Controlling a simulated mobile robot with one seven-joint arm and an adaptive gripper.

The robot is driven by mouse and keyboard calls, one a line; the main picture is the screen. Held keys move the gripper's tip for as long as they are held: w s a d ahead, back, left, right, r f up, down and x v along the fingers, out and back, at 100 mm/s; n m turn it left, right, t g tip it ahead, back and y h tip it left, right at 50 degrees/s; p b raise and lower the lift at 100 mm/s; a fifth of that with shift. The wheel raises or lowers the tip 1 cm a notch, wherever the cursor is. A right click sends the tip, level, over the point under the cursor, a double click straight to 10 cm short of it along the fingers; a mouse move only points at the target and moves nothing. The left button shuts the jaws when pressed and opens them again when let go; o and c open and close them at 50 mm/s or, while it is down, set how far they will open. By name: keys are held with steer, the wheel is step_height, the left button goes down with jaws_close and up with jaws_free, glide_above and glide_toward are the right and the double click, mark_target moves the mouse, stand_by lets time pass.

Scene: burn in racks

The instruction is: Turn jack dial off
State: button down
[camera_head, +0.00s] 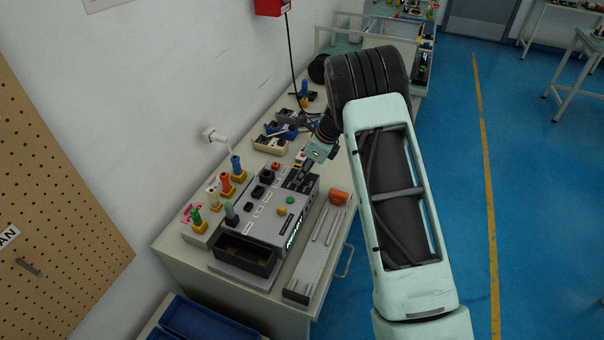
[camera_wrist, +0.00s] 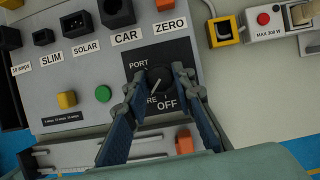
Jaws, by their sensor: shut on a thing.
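The jack dial (camera_wrist: 157,76) is a round black knob on a black plate of the grey test box (camera_wrist: 75,75). Labels on the plate read PORT at upper left, OFF at lower right and a partly covered word ending in RE. A pale pointer line shows on the knob, but the fingers partly cover it and its exact setting is unclear. My gripper (camera_wrist: 158,88) is shut on the dial, one finger on each side. In the head view, my gripper (camera_head: 306,174) is over the far right end of the box (camera_head: 270,228), and the dial cannot be made out.
The box carries black sockets, a green button (camera_wrist: 103,94) and a yellow button (camera_wrist: 67,100). Coloured plug holders (camera_head: 228,184) stand along the wall side. A dark open tray (camera_head: 243,258) sits at the box's near end.

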steer(key=n, duration=0.2)
steer(key=n+g+b, duration=0.1)
steer(key=n, duration=0.1)
steer(key=shift+w+f+g+b, duration=0.1)
steer(key=shift+w+g+b, duration=0.1)
steer(key=shift+g+b, duration=0.1)
steer(key=shift+n+g+b, duration=0.4)
steer(key=shift+n+g, duration=0.4)
steer(key=shift+n, duration=1.4)
steer(key=c, duration=1.6)
jaws_free()
steer(key=v, duration=1.2)
steer(key=shift+w, duration=0.15)
